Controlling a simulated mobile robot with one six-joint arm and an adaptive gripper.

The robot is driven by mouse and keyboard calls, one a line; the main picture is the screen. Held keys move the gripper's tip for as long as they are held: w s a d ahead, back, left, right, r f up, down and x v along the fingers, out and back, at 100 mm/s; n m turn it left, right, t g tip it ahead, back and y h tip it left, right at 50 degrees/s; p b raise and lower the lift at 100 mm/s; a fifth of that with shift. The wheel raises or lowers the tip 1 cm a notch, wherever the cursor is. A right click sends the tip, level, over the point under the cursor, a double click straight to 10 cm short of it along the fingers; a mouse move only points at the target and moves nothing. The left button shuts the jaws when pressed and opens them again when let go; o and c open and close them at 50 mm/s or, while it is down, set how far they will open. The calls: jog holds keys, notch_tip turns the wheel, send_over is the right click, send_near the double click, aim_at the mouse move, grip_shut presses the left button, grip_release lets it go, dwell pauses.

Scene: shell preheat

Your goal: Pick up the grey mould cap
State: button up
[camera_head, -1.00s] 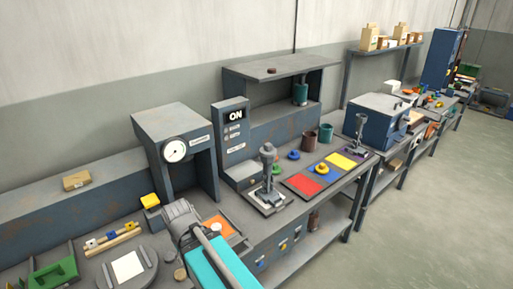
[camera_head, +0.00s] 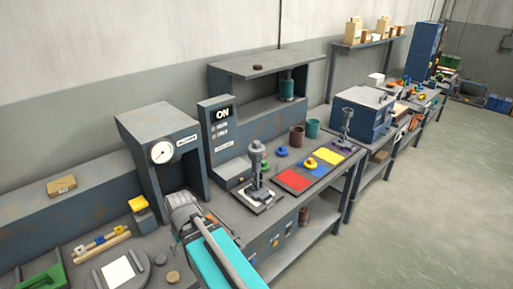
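I cannot pick out the grey mould cap for certain. A grey upright piece with a knobbed top (camera_head: 257,160) stands on a pale square plate on the bench, right of the ON panel. A similar, smaller grey upright piece (camera_head: 346,122) stands further along the bench. My arm, teal and grey, reaches in from the bottom centre in front of the gauge housing. My gripper's fingers do not show, so its state and anything in it are hidden.
A gauge housing (camera_head: 160,150) and an ON panel (camera_head: 222,125) rise from the bench. A blue box (camera_head: 362,112) stands farther right. The floor (camera_head: 430,210) at right is clear.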

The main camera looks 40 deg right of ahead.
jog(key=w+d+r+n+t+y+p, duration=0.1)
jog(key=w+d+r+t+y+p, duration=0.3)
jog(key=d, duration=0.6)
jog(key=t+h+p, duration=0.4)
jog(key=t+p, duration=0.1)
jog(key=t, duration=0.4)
send_near(257, 142)
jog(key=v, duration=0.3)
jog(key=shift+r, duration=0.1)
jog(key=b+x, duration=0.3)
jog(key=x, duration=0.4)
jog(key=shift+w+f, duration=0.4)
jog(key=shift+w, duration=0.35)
